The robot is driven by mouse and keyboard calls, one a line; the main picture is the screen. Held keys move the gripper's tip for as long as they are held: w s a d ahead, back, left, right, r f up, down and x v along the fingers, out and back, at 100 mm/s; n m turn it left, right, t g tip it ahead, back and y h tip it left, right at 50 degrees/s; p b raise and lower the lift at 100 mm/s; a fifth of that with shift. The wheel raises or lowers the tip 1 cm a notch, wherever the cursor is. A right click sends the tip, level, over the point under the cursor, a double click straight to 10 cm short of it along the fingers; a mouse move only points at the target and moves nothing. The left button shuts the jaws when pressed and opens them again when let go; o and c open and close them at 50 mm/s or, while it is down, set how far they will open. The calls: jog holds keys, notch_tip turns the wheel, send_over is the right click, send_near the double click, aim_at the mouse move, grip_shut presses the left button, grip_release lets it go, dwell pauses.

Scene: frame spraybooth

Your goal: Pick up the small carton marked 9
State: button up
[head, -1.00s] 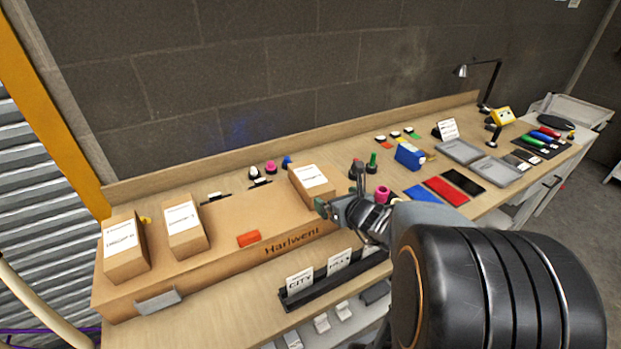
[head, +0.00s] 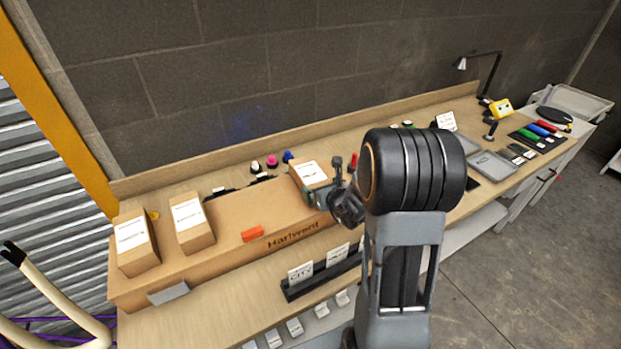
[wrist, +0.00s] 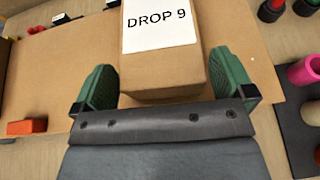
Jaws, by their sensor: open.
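The small carton marked 9 (wrist: 162,68) is a brown box with a white label reading "DROP 9" in the wrist view. In the head view the same carton (head: 311,174) stands at the right end of a long flat cardboard box. My gripper (wrist: 170,82) is open, with one green finger on each side of the carton's near end. Gaps seem to show between the fingers and the carton. In the head view my gripper (head: 331,188) is at the carton's right side and partly hides it.
Two other labelled cartons, one at the far left (head: 136,243) and one beside it (head: 191,222), stand on the long box (head: 250,219). An orange block (head: 252,233) lies on it too. A pink cylinder (wrist: 304,73) stands close to the right finger.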

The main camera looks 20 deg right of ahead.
aim_at(318, 184)
jog(key=shift+p+x, duration=0.3)
jog(key=shift+x, duration=1.2)
jog(key=shift+r, duration=0.1)
jog(key=c, duration=0.9)
